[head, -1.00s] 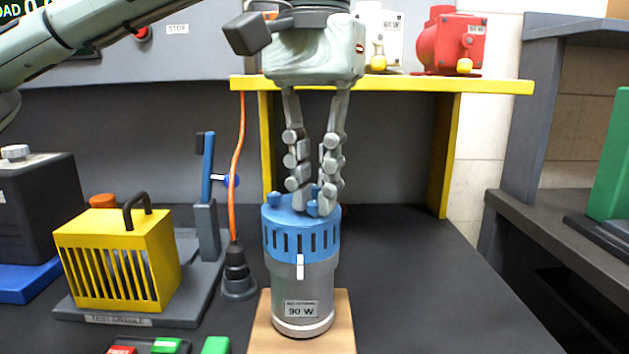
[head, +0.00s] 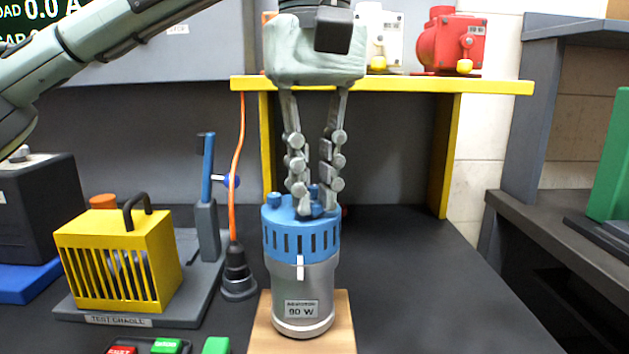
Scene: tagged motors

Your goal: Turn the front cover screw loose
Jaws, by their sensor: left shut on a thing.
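The motor (head: 302,295) stands upright on a wooden block, with a grey body, a "90 W" label and a blue slotted cover (head: 301,242) on top. Small blue screw heads stand up from the cover; one (head: 274,201) shows at the left and another behind the fingers. My left gripper (head: 315,209) points straight down from above, its fingers shut on the front cover screw (head: 317,209), which they mostly hide. How far the screw has turned cannot be told. My right gripper is not in view.
The bench to the right is clear.

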